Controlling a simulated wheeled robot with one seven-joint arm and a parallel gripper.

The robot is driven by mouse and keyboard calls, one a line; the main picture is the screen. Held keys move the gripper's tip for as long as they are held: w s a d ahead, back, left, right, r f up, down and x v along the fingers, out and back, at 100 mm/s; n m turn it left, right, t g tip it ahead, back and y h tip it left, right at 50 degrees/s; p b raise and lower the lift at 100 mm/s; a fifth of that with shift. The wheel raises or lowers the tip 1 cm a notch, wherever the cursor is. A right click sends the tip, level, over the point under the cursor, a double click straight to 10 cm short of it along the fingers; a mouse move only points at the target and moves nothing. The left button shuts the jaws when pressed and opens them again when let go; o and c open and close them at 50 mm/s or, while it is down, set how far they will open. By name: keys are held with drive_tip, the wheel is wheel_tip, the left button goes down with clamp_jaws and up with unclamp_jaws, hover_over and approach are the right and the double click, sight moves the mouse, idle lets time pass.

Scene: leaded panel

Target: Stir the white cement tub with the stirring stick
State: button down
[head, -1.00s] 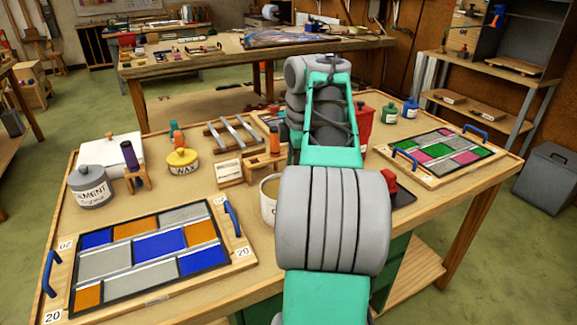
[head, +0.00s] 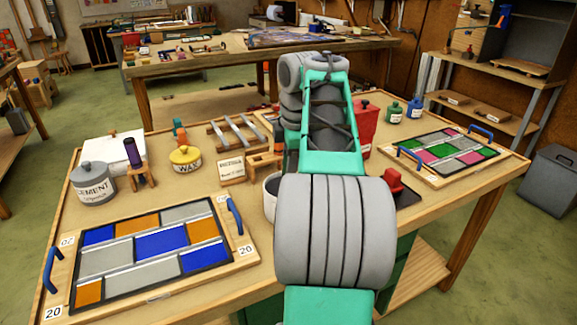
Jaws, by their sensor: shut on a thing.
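The white cement tub (head: 270,196) stands on the bench, left of my arm. Only its left side and part of its rim show; my arm covers the rest. My gripper is hidden behind my own arm links, so its fingers do not show. I cannot make out the stirring stick. A small wooden stand (head: 262,163) behind the tub shows no orange handle above it.
A grey cement jar (head: 93,186), yellow wax tin (head: 185,160) and upright purple-handled tool (head: 133,152) stand at left. Leaded panels lie front left (head: 150,248) and right (head: 450,148). A red container (head: 366,125) and red-topped block (head: 393,180) are right of my arm.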

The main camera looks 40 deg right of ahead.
drive_tip(key=shift+w, duration=0.15)
drive_tip(key=shift+r, duration=0.1)
wheel_tip(320, 180, up, 7)
drive_tip(key=p, duration=0.7)
drive_tip(key=shift+r, duration=0.2)
drive_tip(key=shift+f, duration=0.1)
